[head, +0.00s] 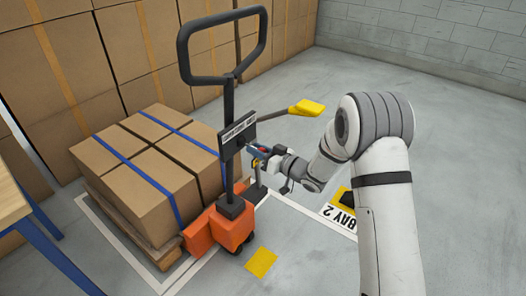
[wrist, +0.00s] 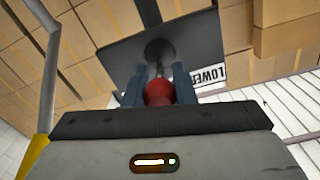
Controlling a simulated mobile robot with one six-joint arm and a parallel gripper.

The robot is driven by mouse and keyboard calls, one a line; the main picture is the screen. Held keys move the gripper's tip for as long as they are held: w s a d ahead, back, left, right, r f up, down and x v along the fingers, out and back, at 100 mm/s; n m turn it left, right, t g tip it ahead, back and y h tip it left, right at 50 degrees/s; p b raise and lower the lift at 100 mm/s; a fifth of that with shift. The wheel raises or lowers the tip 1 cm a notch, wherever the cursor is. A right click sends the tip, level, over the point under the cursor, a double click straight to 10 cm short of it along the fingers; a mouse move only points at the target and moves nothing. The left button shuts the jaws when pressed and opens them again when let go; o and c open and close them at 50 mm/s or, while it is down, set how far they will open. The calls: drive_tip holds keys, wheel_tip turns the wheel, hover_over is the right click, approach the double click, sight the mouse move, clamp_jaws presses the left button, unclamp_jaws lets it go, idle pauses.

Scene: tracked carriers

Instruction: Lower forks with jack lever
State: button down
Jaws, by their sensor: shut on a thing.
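The pallet jack has an orange base (head: 215,228), a dark upright post and a looped handle (head: 183,50). A dark plate (head: 238,130) with a white label strip is on its post; in the wrist view the label (wrist: 209,75) reads "LOWER". The jack lever's red knob (wrist: 159,92) is on a dark stem in front of the plate. My gripper (head: 258,155) is shut on the red knob, with a blue finger on either side of it in the wrist view. The knob is mostly hidden by my gripper in the head view. The forks are hidden under the load.
Strapped cartons (head: 150,165) stand on a wooden pallet behind the jack's base. A grey arm with a yellow pad (head: 306,107) sticks out right of the post, near my gripper. A table (head: 10,200) is at left. Open floor (head: 460,120) lies at right.

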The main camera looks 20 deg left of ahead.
idle(0.3)
drive_tip(key=c, duration=1.2)
unclamp_jaws()
drive_tip(key=shift+a, duration=0.1)
drive_tip(key=v, duration=0.8)
drive_tip(key=shift+p, duration=0.4)
